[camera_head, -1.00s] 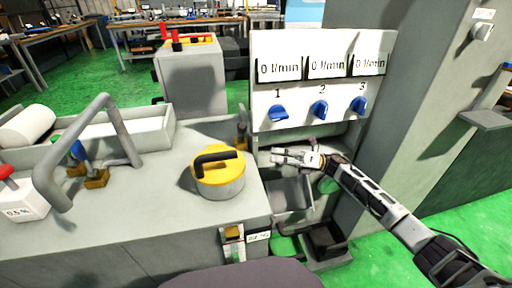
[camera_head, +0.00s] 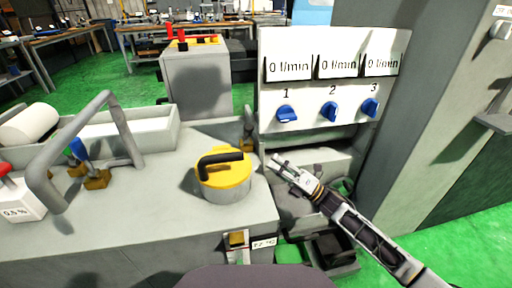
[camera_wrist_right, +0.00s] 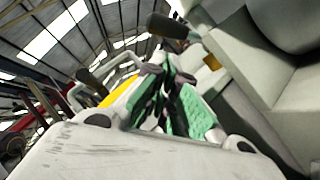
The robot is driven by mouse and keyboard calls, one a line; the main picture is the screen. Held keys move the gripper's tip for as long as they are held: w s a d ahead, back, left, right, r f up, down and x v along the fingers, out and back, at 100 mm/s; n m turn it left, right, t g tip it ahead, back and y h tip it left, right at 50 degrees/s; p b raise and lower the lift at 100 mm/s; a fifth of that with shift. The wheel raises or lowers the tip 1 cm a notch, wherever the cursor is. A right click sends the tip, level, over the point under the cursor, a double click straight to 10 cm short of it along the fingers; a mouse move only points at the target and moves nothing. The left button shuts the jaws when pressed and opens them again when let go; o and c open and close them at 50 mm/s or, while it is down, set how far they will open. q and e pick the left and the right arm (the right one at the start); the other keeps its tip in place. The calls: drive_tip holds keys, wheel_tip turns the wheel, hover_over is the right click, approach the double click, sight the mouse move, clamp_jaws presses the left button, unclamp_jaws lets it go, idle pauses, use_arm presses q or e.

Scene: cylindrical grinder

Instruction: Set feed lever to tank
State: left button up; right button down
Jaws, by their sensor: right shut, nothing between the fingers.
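No lever in view carries a readable feed or tank marking. A small upright lever (camera_head: 248,128) stands at the back right edge of the grey cabinet top, left of the flow panel. In the right wrist view, a dark handle (camera_wrist_right: 168,26) shows beyond the fingers, near a brass-coloured part. A black bent handle (camera_head: 222,157) lies on the yellow lid (camera_head: 228,176) of a round drum. My right gripper (camera_head: 277,163) is shut and empty, below the panel and to the right of the small lever, apparently apart from it. Its fingers (camera_wrist_right: 168,112) show green pads. My left gripper is out of view.
The flow panel (camera_head: 335,50) has three blue knobs, numbered 1 to 3, under displays reading 0 l/min. A grey bent pipe (camera_head: 68,145) and a tray (camera_head: 125,132) stand at left. A grey column (camera_head: 430,100) rises at right. Dark bins (camera_head: 335,248) sit low below my arm.

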sight(247, 134)
drive_tip(key=shift+a, duration=0.1)
idle(0.3)
drive_tip(key=b+x, duration=0.1)
drive_tip(key=x, duration=0.4)
drive_tip(key=shift+w+a+r, duration=0.15)
drive_tip(key=shift+a+r, duration=0.05)
drive_tip(key=shift+a, duration=0.05)
drive_tip(key=shift+b+x, duration=0.45)
drive_tip(key=shift+x, duration=0.75)
drive_tip(key=shift+w+a+r, duration=0.15)
drive_tip(key=shift+w+a, duration=0.1)
drive_tip(key=shift+a, duration=0.2)
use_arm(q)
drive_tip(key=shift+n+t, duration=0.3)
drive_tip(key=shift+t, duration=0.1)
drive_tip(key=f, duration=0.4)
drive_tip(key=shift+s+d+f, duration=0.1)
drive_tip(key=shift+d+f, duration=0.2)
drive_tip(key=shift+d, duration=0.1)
use_arm(e)
drive_tip(key=shift+w+a+r, duration=0.15)
drive_tip(key=shift+a, duration=0.15)
